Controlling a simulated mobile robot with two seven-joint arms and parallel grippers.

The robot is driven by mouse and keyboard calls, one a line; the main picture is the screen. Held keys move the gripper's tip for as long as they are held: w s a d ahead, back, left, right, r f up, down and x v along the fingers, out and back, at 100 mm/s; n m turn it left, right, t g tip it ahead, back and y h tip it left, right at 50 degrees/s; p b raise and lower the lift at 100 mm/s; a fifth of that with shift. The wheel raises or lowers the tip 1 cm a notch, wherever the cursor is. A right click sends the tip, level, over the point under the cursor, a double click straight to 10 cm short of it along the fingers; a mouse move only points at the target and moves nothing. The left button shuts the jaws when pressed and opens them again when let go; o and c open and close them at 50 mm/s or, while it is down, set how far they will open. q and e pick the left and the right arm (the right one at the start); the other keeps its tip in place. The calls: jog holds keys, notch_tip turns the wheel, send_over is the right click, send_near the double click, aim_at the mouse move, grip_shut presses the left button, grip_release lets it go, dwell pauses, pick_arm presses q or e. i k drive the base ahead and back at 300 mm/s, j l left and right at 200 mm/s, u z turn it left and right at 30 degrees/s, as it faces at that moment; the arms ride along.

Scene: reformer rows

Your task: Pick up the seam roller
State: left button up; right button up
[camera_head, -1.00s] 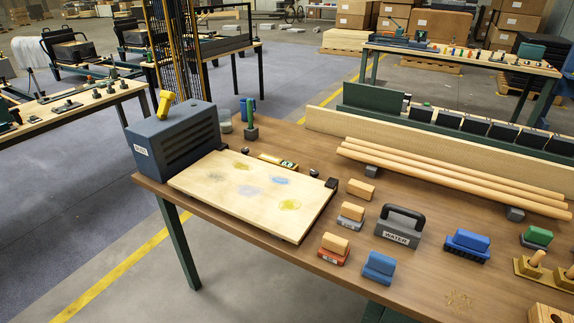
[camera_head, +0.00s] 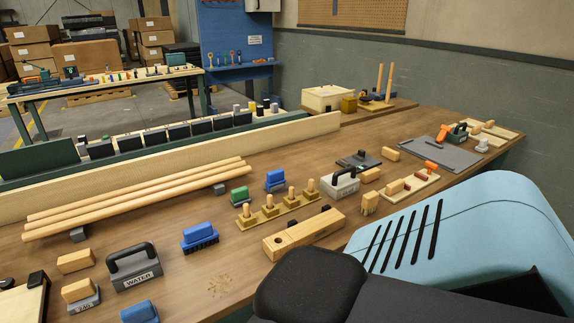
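I cannot pick out the seam roller with certainty. At the right of the bench, a small pale wooden board (camera_head: 392,198) carries a wooden block and small dark red pieces. A small orange-topped piece (camera_head: 431,165) is beside them. Further back, an orange-handled tool (camera_head: 443,133) stands at the far edge of a grey mat (camera_head: 430,154), with a small white-grey piece (camera_head: 482,146) to its right. These are too small to name surely. Neither of my grippers is in view. The lower right of the view is blocked.
The brown bench (camera_head: 180,274) holds a WATER block (camera_head: 134,267), a blue brush (camera_head: 200,237), a peg rack (camera_head: 277,211), a long wooden block (camera_head: 304,234) and a white-grey handled block (camera_head: 341,184). Wooden rods (camera_head: 140,197) lie at left. Bare wood lies between them.

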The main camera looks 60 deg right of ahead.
aim_at(275, 181)
jog(key=z, duration=1.8)
jog(key=u, duration=0.1)
